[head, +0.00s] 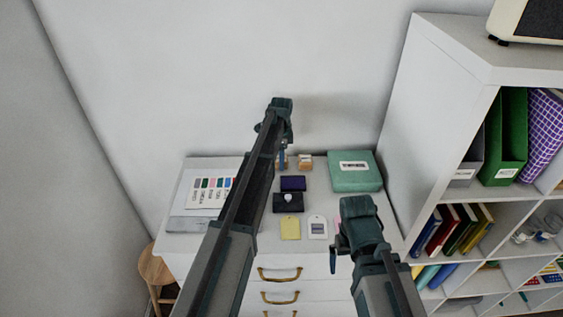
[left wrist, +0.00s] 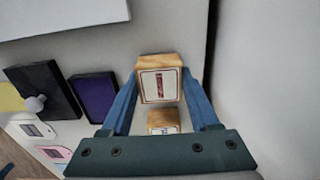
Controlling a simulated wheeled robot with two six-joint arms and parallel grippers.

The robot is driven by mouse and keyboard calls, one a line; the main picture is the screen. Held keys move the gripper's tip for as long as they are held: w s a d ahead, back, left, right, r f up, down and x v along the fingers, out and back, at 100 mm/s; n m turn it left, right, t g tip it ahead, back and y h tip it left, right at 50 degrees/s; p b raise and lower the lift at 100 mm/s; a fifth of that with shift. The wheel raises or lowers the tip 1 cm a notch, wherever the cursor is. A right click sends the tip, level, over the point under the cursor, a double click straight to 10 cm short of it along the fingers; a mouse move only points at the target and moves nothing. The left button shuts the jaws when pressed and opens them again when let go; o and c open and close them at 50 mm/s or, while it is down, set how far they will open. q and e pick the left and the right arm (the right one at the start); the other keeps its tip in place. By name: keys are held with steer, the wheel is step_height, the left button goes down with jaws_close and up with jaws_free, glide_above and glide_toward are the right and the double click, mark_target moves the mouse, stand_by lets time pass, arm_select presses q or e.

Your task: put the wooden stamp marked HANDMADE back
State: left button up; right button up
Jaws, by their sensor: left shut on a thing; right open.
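My left gripper (head: 283,164) reaches down over the back of the white cabinet top (head: 262,243). It is shut on a wooden stamp, which shows between the fingertips in the left wrist view (left wrist: 158,86). This stamp has a pale label with a dark red mark; I cannot read its text. I cannot tell whether it touches the top. A second wooden stamp (head: 305,161) with a blue mark on its label stands beside it; it also shows in the left wrist view (left wrist: 163,121). My right gripper (head: 338,253) is open and empty near the cabinet's front right.
A purple pad (head: 292,184), a black pad with a knob (head: 287,208), a yellow card (head: 290,228) and a white tag (head: 317,227) lie in front. A green box (head: 355,180) stands right, a colour chart (head: 210,190) left. A shelf (head: 437,100) borders the right.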

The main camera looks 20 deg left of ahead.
arm_select(q)
steer(key=shift+f, duration=0.1)
steer(key=o, duration=1.4)
steer(key=shift+c, duration=0.2)
step_height(320, 180, up, 12)
steer(key=p, duration=1.2)
step_height(320, 180, down, 12)
steer(key=b, duration=1.2)
